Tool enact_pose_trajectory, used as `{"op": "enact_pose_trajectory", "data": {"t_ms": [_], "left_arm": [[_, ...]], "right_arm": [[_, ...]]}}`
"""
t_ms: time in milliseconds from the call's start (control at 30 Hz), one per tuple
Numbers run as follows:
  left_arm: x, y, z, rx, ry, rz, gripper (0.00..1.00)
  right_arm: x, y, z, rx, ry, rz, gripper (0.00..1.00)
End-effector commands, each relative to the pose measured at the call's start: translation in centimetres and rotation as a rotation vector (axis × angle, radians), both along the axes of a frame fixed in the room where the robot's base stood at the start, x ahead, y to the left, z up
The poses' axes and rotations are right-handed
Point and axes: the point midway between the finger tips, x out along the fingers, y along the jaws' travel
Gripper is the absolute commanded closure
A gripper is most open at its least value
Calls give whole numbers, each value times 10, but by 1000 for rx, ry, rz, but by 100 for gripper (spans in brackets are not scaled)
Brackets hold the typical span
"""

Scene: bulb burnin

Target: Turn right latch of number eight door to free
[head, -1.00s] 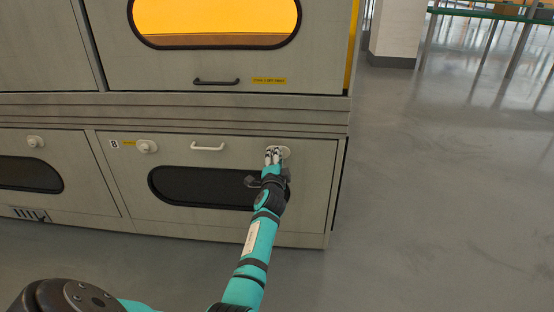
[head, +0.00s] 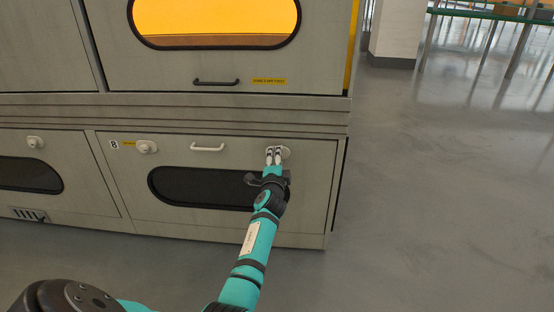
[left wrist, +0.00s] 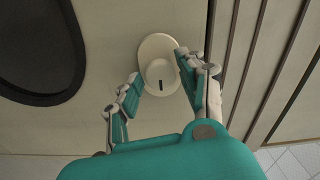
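The number eight door (head: 230,222) is the lower grey door with a dark oval window, marked by an "8" label. Its right latch (head: 286,152) is a pale round knob on a plate near the upper right corner, partly hidden by my fingers. In the left wrist view the latch knob (left wrist: 158,72) shows a short dark mark on its lower part. My left gripper (head: 273,155) is at this latch. In the left wrist view its fingers (left wrist: 160,80) are apart, one on each side of the knob; firm contact cannot be told. My right gripper is not in view.
The door's left latch (head: 146,147) and a white handle (head: 207,148) lie to the left. Above is a door with a glowing orange window (head: 215,20) and a dark handle (head: 216,82). Open grey floor (head: 430,200) lies to the right; a pillar (head: 397,32) stands behind.

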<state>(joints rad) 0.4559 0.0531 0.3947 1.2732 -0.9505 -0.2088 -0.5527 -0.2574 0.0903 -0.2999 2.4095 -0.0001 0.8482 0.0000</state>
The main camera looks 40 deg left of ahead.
Motion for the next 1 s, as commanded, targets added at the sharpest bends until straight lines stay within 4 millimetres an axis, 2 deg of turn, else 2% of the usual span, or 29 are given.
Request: {"op": "enact_pose_trajectory", "data": {"t_ms": [100, 467, 567, 1000], "left_arm": [[0, 0, 0, -1, -1, 0, 46], [-6, -3, -1, -1, 0, 2, 46], [-18, -10, -1, 0, 0, 1, 46], [-88, -55, -1, -3, 0, -1, 46]], "right_arm": [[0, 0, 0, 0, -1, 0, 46], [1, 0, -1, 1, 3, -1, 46], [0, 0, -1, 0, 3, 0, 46], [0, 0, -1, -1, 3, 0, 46]]}}
